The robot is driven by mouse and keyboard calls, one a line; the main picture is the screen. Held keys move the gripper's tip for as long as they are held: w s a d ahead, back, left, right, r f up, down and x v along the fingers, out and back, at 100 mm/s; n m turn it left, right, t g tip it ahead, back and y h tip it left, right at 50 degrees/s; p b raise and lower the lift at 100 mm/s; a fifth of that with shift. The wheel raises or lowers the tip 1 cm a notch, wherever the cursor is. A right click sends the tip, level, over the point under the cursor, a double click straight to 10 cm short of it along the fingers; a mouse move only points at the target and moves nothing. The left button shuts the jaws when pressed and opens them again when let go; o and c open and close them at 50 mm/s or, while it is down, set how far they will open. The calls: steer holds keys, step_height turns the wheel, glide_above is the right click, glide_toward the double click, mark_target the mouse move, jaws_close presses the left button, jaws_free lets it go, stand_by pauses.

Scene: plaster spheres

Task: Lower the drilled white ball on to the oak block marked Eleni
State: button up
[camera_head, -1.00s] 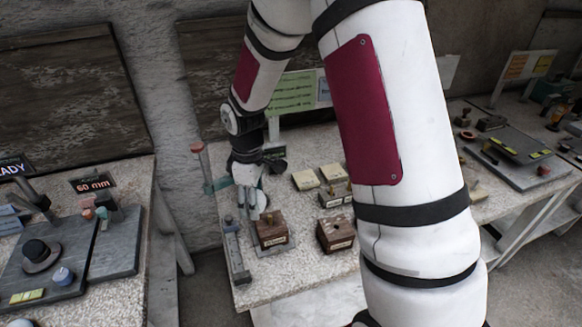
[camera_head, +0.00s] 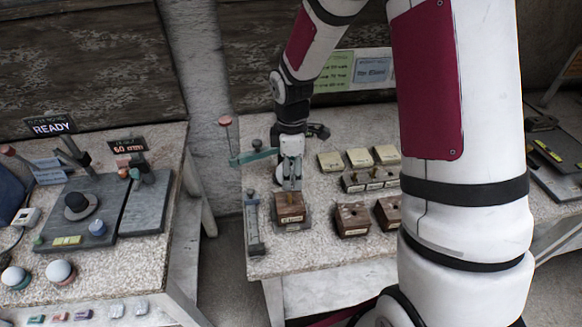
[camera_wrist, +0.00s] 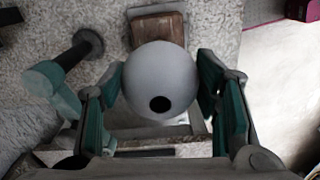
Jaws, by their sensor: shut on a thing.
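The white ball (camera_wrist: 161,82) with one dark drilled hole sits between the two green-padded fingers of my gripper (camera_wrist: 163,100) in the wrist view, held on both sides. Past it, partly covered, a brown wooden block (camera_wrist: 158,27) shows at the top of the view. In the head view my gripper (camera_head: 291,172) is above the leftmost brown block (camera_head: 290,208), which bears a small pale label. I cannot read the label. I cannot tell the gap between ball and block.
Two more labelled brown blocks (camera_head: 351,220) and (camera_head: 388,212) stand to the right. A post with a teal clamp (camera_head: 255,156) is close left of my gripper; a grey slim fixture (camera_head: 253,225) stands before it. Pale yellow blocks (camera_head: 358,157) are behind.

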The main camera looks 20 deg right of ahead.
steer(key=shift+f+b, duration=0.45)
steer(key=shift+f, duration=1.6)
steer(key=shift+f+b, duration=0.3)
steer(key=shift+f, duration=1.75)
stand_by(0.7)
steer(key=o, duration=1.4)
steer(key=shift+c, duration=0.2)
steer(key=shift+r, duration=0.15)
steer(key=shift+r+p, duration=0.9)
steer(key=shift+r, duration=1)
